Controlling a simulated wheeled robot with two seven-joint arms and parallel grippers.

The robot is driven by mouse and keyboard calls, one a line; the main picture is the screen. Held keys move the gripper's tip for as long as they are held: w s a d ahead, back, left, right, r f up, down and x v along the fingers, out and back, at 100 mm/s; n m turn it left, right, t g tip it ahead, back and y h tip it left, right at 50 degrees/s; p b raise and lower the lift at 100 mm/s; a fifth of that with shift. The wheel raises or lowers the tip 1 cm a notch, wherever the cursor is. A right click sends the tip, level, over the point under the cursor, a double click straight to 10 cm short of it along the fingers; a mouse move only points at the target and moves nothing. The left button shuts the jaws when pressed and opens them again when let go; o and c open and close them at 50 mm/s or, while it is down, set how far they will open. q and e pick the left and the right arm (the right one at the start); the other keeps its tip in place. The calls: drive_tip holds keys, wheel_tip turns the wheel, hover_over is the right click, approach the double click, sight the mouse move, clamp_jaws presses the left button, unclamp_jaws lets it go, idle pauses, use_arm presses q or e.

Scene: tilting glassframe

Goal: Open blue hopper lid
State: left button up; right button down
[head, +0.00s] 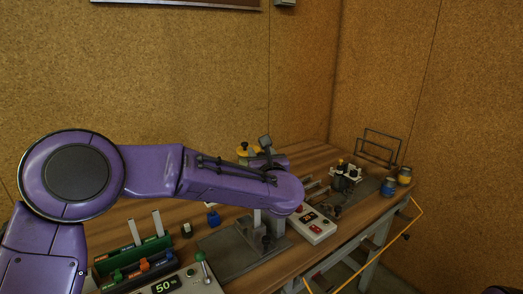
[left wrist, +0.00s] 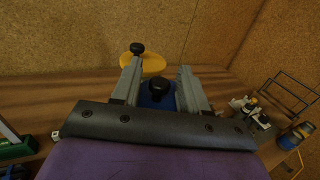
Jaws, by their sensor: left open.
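The blue hopper lid (left wrist: 156,100) with a black round knob (left wrist: 158,86) shows in the left wrist view, between the two grey fingers of my left gripper (left wrist: 160,70). The gripper is open, with one finger on each side of the knob; I cannot tell whether either touches it. A yellow lid (left wrist: 151,64) with its own black knob (left wrist: 137,48) lies just beyond the fingers. In the head view the yellow lid (head: 243,151) shows behind my purple forearm, which hides the blue lid. My right gripper is not in view.
On the wooden bench stand a control box (head: 312,224), a green box (head: 122,272) with levers, a panel reading 50 (head: 163,286), a small mechanism (head: 345,180), a wire rack (head: 382,143), and blue (head: 388,188) and yellow (head: 404,177) jars. Cork walls close the back and right.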

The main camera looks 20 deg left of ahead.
use_arm(q)
drive_tip(key=shift+s, duration=0.1)
clamp_jaws()
